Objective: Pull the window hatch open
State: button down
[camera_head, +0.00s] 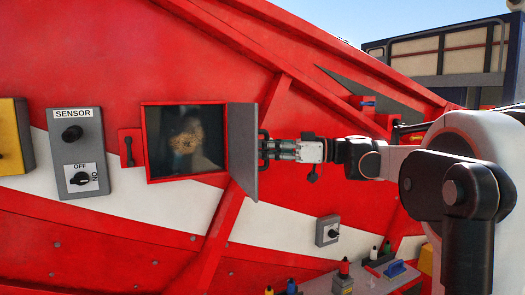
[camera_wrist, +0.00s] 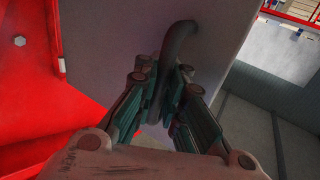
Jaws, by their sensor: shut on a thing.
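The window hatch (camera_head: 243,148) is a grey panel that stands swung outward at the right edge of a red-framed square opening (camera_head: 148,150). Its dark curved handle (camera_head: 263,136) is on the side facing my arm. My gripper (camera_head: 270,150) is shut on the handle, reaching in from the right. In the wrist view, the handle (camera_wrist: 179,42) rises from between the fingers of my gripper (camera_wrist: 160,82), and the grey hatch panel (camera_wrist: 105,40) fills the middle behind it. The fingers cover the lower part of the handle.
Left of the opening are a red lever plate (camera_head: 128,148), a grey SENSOR box (camera_head: 76,150) and a yellow box (camera_head: 12,140). A small grey switch box (camera_head: 328,230) is below the hatch. A shelf (camera_head: 318,285) holds several bottles at the bottom.

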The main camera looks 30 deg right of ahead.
jog(key=c, duration=1.8)
grip_release()
jog(key=shift+s, duration=0.1)
jog(key=shift+c, duration=0.2)
jog(key=shift+o, duration=0.9)
jog(key=shift+s+d, duration=0.1)
jog(key=shift+s, duration=0.15)
jog(key=shift+w, duration=0.1)
jog(key=shift+w, duration=0.1)
jog(key=v, duration=1.2)
